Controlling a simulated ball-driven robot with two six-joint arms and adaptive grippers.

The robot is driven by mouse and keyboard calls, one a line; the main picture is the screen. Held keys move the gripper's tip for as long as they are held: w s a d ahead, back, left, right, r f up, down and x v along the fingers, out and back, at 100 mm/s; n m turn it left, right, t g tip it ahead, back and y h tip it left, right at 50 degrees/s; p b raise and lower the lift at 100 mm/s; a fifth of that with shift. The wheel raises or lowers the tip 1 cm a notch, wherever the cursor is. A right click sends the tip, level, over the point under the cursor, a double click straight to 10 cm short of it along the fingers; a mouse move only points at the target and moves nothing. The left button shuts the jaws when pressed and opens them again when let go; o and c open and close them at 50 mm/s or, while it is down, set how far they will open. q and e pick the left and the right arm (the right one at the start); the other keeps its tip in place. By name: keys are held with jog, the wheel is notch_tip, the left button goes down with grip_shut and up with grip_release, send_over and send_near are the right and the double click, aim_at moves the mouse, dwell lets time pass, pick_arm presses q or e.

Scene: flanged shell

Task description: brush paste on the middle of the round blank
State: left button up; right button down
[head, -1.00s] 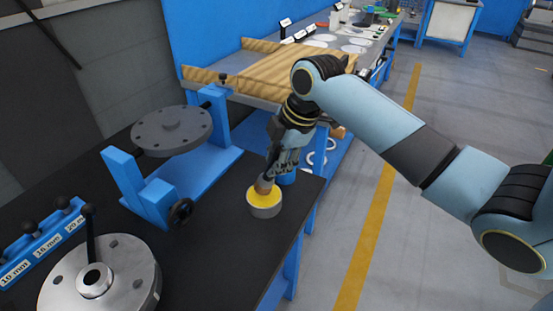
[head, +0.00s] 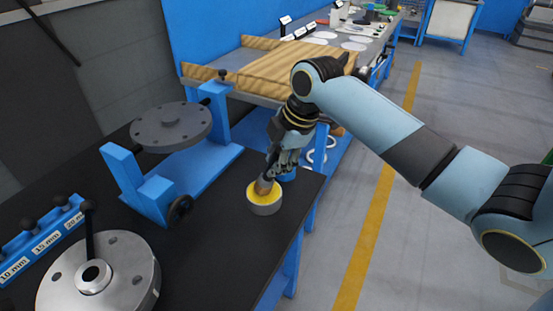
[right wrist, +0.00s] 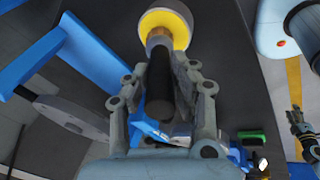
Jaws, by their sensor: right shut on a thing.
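The round blank appears to be the dark grey disc (head: 165,131) with a small raised hub, held in a blue stand on the black bench. It shows partly in the right wrist view (right wrist: 70,116). My right gripper (head: 273,168) is shut on a brush (head: 263,187), whose dark handle (right wrist: 160,88) lies between the fingers in the right wrist view. The brush points down into a round grey pot (head: 265,209) of yellow paste (head: 256,198); its bristle tip is hidden. A dark gripper (right wrist: 300,122), seemingly my left, shows small at the right wrist view's right edge.
A silver flanged shell (head: 125,268) with an upright dark handle stands at the front left, beside a blue labelled rack (head: 45,238). The blue stand (head: 150,196) rises between pot and rack. Bare bench lies in front of the pot.

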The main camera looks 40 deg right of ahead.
aim_at(277, 148)
jog(key=shift+s+f+p, duration=0.1)
jog(key=shift+p, duration=0.25)
dwell(1.3)
notch_tip(277, 148, up, 7)
jog(key=p, duration=0.7)
jog(key=shift+p, duration=0.4)
